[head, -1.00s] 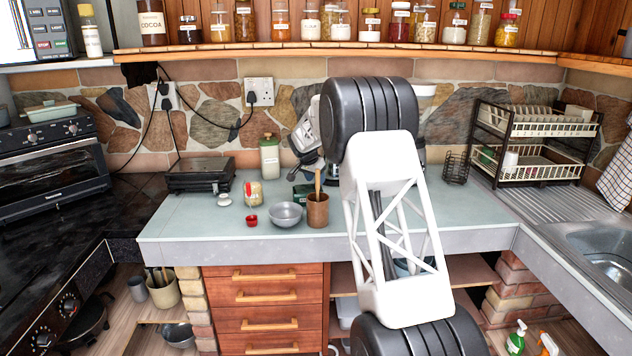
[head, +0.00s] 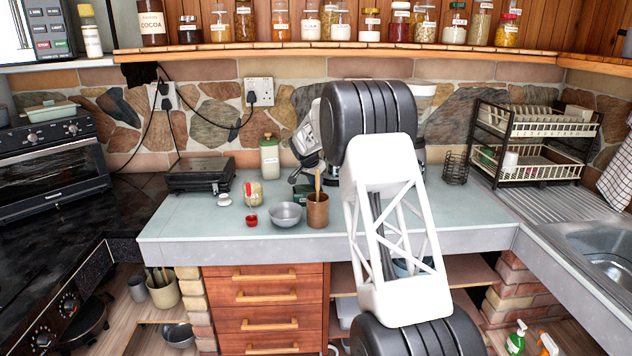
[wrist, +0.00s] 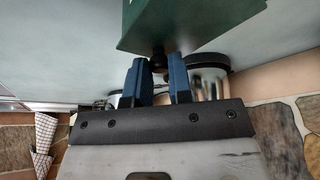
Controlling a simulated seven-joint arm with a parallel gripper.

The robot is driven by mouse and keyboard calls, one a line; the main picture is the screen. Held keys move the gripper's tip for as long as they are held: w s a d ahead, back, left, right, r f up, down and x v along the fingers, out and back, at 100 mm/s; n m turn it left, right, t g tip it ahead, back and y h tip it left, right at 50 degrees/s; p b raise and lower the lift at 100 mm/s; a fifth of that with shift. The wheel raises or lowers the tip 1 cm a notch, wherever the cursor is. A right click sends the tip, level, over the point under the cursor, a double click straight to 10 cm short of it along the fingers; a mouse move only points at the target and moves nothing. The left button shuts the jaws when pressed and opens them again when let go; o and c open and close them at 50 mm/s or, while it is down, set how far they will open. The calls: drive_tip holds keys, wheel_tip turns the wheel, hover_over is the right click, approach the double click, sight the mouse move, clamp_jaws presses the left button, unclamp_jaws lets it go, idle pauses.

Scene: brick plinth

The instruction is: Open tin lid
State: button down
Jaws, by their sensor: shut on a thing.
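The green tin (head: 304,197) stands on the counter behind the wooden utensil pot, which covers part of it. In the wrist view a green surface of the tin (wrist: 190,22) fills the top edge. A small dark knob (wrist: 158,62) sticks out from the green toward my gripper (wrist: 157,60). The two blue fingers are shut on this knob, one on each side. In the head view my wrist and gripper (head: 300,172) come down at the tin from above. The fingertips are too small to make out there. I cannot tell whether the lid is apart from the tin.
A wooden pot (head: 317,211) with a utensil and a grey bowl (head: 285,215) stand close in front. A small red cup (head: 251,220), a jar (head: 254,194) and a tall green-lidded jar (head: 269,157) are to the left. The counter (head: 190,225) is clear at front left.

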drive_tip(key=shift+w+d, duration=0.15)
drive_tip(key=shift+d, duration=1.15)
drive_tip(key=shift+w+d, duration=0.1)
drive_tip(key=shift+d, duration=1.15)
drive_tip(key=c, duration=1)
unclamp_jaws()
drive_tip(key=shift+r, duration=0.15)
drive_tip(key=shift+v, duration=3.75)
